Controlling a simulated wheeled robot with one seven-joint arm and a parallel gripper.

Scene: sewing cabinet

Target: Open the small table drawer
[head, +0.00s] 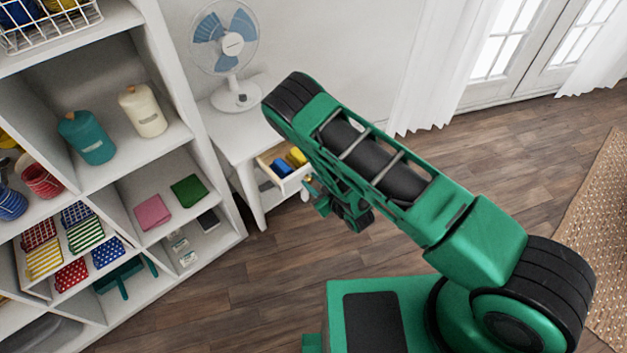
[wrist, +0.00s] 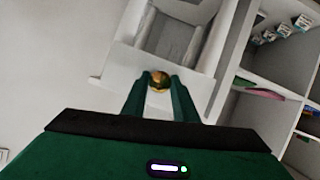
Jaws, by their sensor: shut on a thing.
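The small white table (head: 228,129) stands beside the shelf unit in the head view. Its drawer (head: 291,185) is pulled out partway, with blue and yellow things (head: 289,162) showing inside. My gripper (head: 313,190) is at the drawer's front, partly hidden by my arm. In the wrist view, my gripper (wrist: 159,84) has its two green fingers on either side of the round gold knob (wrist: 159,78), shut on it. The white drawer front (wrist: 128,62) is just behind the knob.
A fan (head: 232,60) stands on the table top. A tall white shelf unit (head: 205,150) with canisters, folded cloths and baskets is close on the left. Wooden floor (head: 270,260) is clear before the table. A woven rug (head: 600,220) lies at the right.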

